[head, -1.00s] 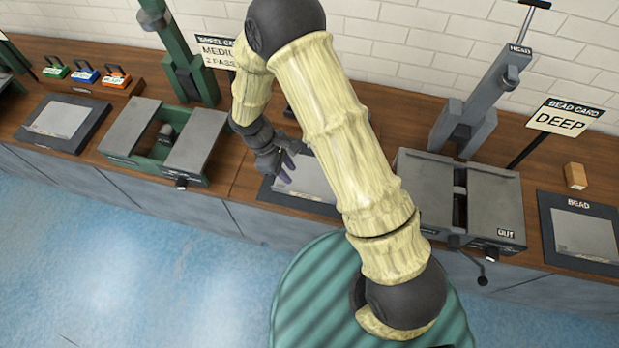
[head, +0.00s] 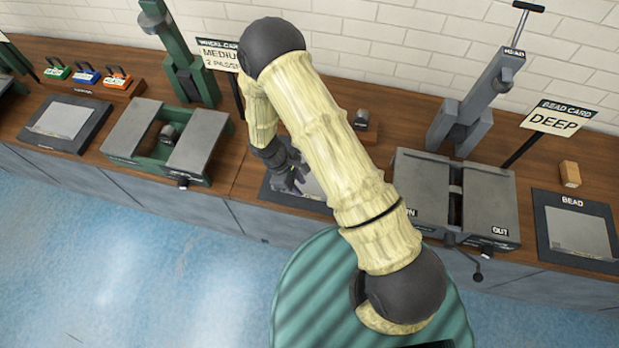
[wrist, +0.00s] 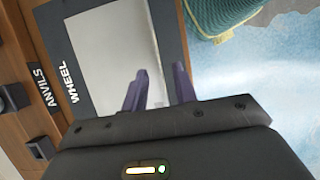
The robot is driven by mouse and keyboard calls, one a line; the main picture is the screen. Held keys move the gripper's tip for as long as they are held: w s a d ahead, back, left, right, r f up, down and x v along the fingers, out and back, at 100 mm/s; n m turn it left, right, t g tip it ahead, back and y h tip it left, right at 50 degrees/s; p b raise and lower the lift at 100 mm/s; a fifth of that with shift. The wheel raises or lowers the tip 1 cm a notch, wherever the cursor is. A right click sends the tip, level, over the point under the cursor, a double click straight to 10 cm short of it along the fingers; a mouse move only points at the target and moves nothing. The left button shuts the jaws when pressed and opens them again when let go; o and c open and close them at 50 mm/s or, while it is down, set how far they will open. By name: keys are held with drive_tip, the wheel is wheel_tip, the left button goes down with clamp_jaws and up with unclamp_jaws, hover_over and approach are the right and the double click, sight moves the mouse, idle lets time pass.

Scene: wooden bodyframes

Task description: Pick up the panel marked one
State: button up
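A flat light-grey panel (wrist: 117,55) lies on a dark pad (wrist: 83,68) lettered WHEEL in the wrist view. In the head view the same panel (head: 313,186) is partly hidden by my arm. I can read no number on it. My gripper (wrist: 161,70) is open, its two purple fingers apart and empty over the panel's edge side. In the head view my gripper (head: 292,180) hangs low over this middle pad; whether the fingers touch the panel cannot be told. Other grey panels lie on the left pad (head: 62,119) and the BEAD pad (head: 545,228), with no readable number.
A green wheeling machine (head: 140,155) stands left of my gripper and a grey bead machine (head: 420,180) right. Upright cards, a wooden block (head: 569,174) and coloured handled blocks (head: 87,74) stand on the wooden bench (head: 232,178). Blue floor (head: 130,270) is open in front.

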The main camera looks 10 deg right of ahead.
sight(303, 190)
drive_tip(key=shift+w+p+x, duration=0.15)
drive_tip(key=shift+p+x, duration=0.45)
drive_tip(key=shift+x, duration=0.6)
drive_tip(key=shift+w+p+x, duration=0.2)
drive_tip(key=shift+p+x, duration=0.35)
drive_tip(key=shift+x, duration=0.65)
drive_tip(key=shift+a+f, duration=0.1)
drive_tip(key=shift+a, duration=0.05)
clamp_jaws()
